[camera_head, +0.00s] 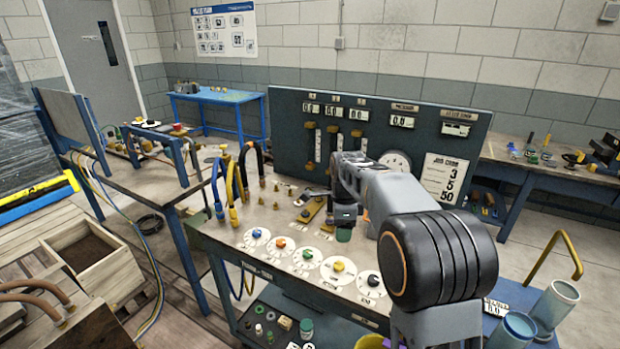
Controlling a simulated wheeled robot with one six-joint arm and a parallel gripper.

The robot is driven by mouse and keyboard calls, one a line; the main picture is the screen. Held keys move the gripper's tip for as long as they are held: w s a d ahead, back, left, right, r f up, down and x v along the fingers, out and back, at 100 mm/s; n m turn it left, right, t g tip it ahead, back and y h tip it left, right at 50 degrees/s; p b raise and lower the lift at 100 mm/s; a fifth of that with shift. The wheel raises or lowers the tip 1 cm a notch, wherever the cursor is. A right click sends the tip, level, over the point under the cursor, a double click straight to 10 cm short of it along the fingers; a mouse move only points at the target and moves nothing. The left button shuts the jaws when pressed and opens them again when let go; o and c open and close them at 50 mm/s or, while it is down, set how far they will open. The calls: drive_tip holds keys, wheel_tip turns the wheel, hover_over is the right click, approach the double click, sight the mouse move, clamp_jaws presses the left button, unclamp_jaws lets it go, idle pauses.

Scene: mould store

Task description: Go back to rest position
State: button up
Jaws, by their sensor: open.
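My grey arm reaches from the lower right over the workbench (215,235). My gripper (343,222) is at its far end, small and partly hidden by the arm, above the bench top in front of the dark upright panel (285,130). It is open, and I see nothing held in it. A dark green piece shows just below it; I cannot tell whether they touch.
Round white dials with coloured knobs (256,237) line the bench's front edge. Looped hoses (232,190) stand at its left. A job card (446,178) is on the panel. Two pale cylinders (556,300) stand at lower right. A wooden crate (115,275) is on the left.

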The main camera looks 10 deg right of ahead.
drive_tip(key=s+n+t+p, duration=0.1)
drive_tip(key=s+n+t, duration=0.2)
drive_tip(key=s+n, duration=1.7)
drive_tip(key=shift+s+a+r+t+p, duration=0.25)
drive_tip(key=shift+s+t+p, duration=0.1)
drive_tip(key=shift+s, duration=1.2)
drive_tip(key=shift+c, duration=0.4)
